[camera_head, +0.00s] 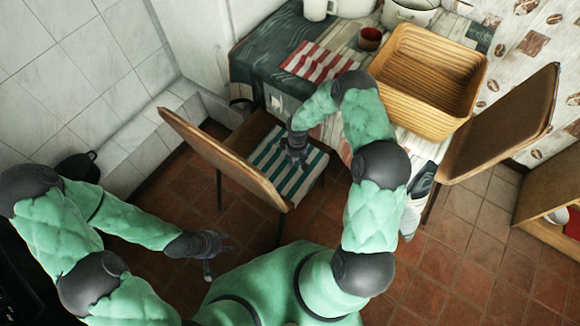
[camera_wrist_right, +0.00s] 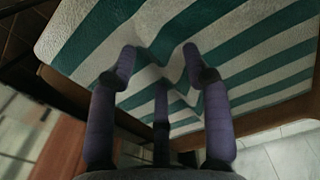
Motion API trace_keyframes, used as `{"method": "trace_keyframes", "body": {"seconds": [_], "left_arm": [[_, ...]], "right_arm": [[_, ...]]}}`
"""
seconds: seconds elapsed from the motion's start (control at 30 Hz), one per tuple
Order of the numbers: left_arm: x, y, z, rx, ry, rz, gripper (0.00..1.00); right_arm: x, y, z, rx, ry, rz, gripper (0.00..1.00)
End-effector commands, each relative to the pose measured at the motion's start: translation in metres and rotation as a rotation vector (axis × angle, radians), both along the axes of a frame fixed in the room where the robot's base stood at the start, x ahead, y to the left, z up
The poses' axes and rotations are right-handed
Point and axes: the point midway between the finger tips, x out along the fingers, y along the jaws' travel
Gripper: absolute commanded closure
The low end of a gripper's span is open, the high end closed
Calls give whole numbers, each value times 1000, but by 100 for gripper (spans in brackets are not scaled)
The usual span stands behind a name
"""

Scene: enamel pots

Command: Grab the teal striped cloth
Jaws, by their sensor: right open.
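The teal and white striped cloth (camera_head: 268,165) lies on the chair seat in the head view. It also fills the upper part of the right wrist view (camera_wrist_right: 240,50), with a crease between my fingers. My right gripper (camera_head: 296,158) reaches down over the cloth. In the right wrist view my right gripper (camera_wrist_right: 160,58) is open, its fingers spread and their tips at the cloth; whether they press on it is unclear. My left gripper (camera_head: 208,268) hangs low at the left over the floor, away from the cloth; its finger opening is too small to judge.
The chair (camera_head: 228,172) has its backrest left of the cloth. A table (camera_head: 262,62) behind holds a red striped cloth (camera_head: 318,63), a red cup (camera_head: 370,38) and a wicker basket (camera_head: 430,78). Another chair (camera_head: 505,122) stands right. Tiled floor (camera_head: 470,255) is clear at the lower right.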

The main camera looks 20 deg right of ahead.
Motion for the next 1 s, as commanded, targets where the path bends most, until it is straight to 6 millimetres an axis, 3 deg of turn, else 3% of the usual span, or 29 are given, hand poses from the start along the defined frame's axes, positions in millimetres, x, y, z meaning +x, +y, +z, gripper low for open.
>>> {"method": "trace_keyframes", "body": {"seconds": [0.27,0.43,0.47,1.0], "left_arm": [[0,0,-2,0,0,0,60],[0,0,-2,0,0,0,60],[0,0,-2,0,0,0,60],[0,0,4,0,0,0,60]], "right_arm": [[1,0,-6,0,-2,0,51],[1,0,-6,0,-2,0,96],[1,0,-6,0,-2,0,100],[-5,-5,4,-1,-4,-3,100]]}}
